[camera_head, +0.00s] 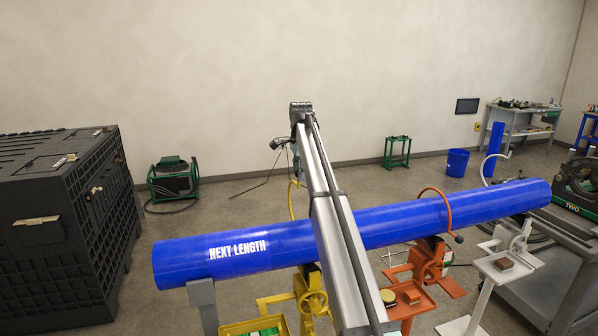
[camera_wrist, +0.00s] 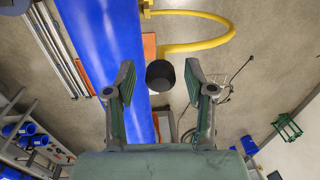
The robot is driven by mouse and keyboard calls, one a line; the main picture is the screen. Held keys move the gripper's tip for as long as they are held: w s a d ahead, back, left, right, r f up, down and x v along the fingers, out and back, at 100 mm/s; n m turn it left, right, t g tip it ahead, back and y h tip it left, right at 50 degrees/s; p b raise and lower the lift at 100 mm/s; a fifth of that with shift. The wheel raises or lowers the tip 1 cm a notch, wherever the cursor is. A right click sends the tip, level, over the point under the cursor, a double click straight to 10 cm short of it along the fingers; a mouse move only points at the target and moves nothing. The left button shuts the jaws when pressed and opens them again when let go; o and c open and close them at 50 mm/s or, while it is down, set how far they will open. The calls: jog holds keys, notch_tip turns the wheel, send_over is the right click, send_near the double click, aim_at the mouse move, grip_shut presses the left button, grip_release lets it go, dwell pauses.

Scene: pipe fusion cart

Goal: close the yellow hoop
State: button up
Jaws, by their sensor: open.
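The yellow hoop (camera_wrist: 218,38) shows in the wrist view as a curved tube to the right of the blue pipe (camera_wrist: 98,45). It curves out beside the pipe rather than across it, so it stands open. A round black knob (camera_wrist: 160,75) sits by its free end. My gripper (camera_wrist: 160,78) is open, with the knob in view between its two fingers; I cannot tell how far below them it is. In the head view a piece of the yellow hoop (camera_head: 291,200) rises behind the pipe (camera_head: 400,226). My arm hides the rest and most of my gripper there.
The yellow stand (camera_head: 310,292) is under the pipe. An orange hoop (camera_head: 436,193) and a white hoop (camera_head: 488,152) stand farther right along it. A black crate (camera_head: 70,215) is at left. Floor behind the pipe is mostly clear, with a green stand (camera_head: 397,152) farther back.

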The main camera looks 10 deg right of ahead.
grip_shut()
